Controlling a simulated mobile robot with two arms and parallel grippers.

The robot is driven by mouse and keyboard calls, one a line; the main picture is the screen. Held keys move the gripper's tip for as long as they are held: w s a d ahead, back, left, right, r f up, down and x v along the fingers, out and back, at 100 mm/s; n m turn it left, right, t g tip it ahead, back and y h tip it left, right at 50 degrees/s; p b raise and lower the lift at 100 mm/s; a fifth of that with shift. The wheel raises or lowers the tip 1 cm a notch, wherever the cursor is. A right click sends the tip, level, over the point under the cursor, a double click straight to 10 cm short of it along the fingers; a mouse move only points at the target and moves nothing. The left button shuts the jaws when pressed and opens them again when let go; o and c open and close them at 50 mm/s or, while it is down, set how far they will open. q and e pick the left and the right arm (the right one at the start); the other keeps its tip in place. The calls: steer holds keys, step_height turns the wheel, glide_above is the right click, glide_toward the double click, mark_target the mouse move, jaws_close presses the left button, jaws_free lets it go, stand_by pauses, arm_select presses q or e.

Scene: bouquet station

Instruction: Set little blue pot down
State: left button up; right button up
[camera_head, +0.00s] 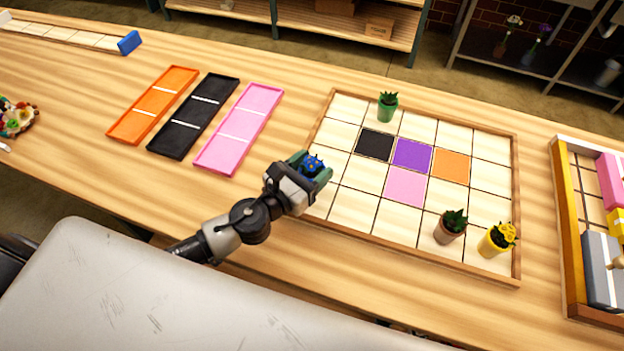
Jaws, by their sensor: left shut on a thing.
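My left gripper (311,170) reaches in from the left and is shut on the little blue pot (313,164). Blue leaves or petals with small yellow specks show between the green fingertips; the lower part of the pot is hidden by the gripper. The gripper is over the left edge of the wooden grid board (350,205). I cannot tell whether the pot touches the board. The board has black (374,145), purple (412,154), orange (451,165) and pink (405,187) squares near its middle. My right gripper is not in view.
On the board stand a green pot (387,107) at the back, a brown pot (450,229) and a yellow pot (494,241) at the front right. Orange (151,106), black (194,116) and pink (239,130) trays lie left. A crate of blocks (571,240) stands right. The coloured squares are empty.

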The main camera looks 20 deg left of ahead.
mark_target(312, 178)
arm_select(q)
step_height(312, 178, down, 3)
steer(key=shift+f+b, duration=0.1)
steer(key=shift+b, duration=0.75)
steer(key=shift+f, duration=0.25)
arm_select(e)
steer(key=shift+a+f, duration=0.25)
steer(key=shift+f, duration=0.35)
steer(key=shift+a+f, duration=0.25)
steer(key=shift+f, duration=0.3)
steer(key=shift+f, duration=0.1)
arm_select(q)
steer(key=shift+f+b, duration=0.2)
steer(key=shift+b, duration=0.1)
steer(key=o, duration=1.1)
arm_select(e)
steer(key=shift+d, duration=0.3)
arm_select(q)
steer(key=shift+r, duration=0.1)
